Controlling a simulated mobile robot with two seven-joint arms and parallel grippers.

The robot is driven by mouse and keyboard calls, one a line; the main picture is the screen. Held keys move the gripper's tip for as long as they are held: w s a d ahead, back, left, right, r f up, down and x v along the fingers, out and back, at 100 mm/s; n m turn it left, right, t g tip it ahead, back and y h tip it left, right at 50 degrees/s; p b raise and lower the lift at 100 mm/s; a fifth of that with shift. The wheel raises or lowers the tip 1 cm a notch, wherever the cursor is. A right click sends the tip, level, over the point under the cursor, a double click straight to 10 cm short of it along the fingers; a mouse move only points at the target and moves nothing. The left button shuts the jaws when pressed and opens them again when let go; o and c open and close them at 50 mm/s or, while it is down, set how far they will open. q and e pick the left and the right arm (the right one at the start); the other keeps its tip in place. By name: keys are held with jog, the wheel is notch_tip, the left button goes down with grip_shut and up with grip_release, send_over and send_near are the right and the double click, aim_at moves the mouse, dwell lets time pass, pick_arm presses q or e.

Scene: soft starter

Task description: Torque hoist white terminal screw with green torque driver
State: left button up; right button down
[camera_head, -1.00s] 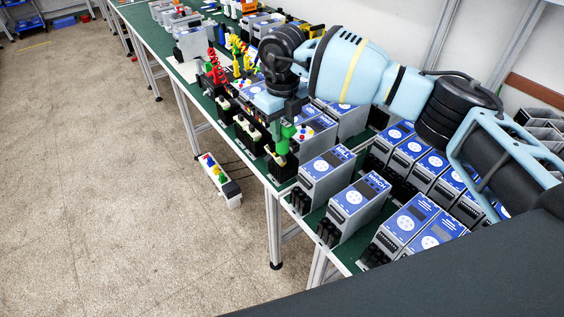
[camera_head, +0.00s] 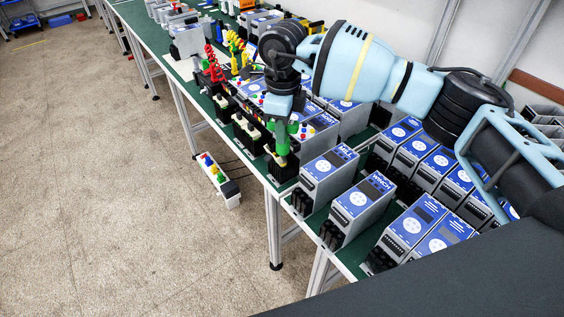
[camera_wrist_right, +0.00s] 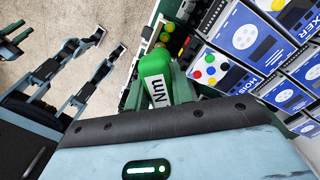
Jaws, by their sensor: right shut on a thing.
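The green torque driver (camera_head: 281,136) is held in my right gripper (camera_head: 283,116), which is shut on it. The driver points down, nearly upright, over the front edge of the bench by the black terminals. The driver, marked Nm, also shows in the right wrist view (camera_wrist_right: 156,76). The blue-and-grey hoist unit (camera_wrist_right: 238,84) is to the right of the driver in that view, with coloured buttons on a white panel beside it. The white terminal screw cannot be made out, and whether the driver tip touches a terminal cannot be told.
The mill unit (camera_head: 328,166) and winch unit (camera_head: 361,198) stand close right of the driver. Several similar units fill the bench behind. Red (camera_head: 213,70) and yellow (camera_head: 234,45) tools stand farther along. A button box (camera_head: 218,180) hangs beside the bench over open floor.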

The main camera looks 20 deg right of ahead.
dwell(0.3)
jog(key=n+b, duration=0.1)
jog(key=n, duration=0.2)
jog(key=shift+f+n, duration=0.1)
jog(key=shift+n, duration=0.8)
pick_arm(q)
jog(key=shift+s+f+g, duration=0.3)
jog(key=shift+s+f, duration=0.4)
jog(key=shift+f, duration=0.2)
pick_arm(e)
jog(key=shift+r, duration=0.2)
pick_arm(q)
jog(key=shift+w+r, duration=0.1)
jog(key=shift+r, duration=0.05)
pick_arm(e)
jog(key=shift+m+p, duration=0.35)
jog(key=shift+m, duration=0.25)
jog(key=shift+m+p, duration=0.65)
jog(key=shift+m, duration=0.85)
pick_arm(q)
jog(key=shift+t, duration=0.5)
jog(key=w+r, duration=0.3)
jog(key=shift+r, duration=0.3)
jog(key=shift+s, duration=0.1)
pick_arm(e)
jog(key=shift+f, duration=0.1)
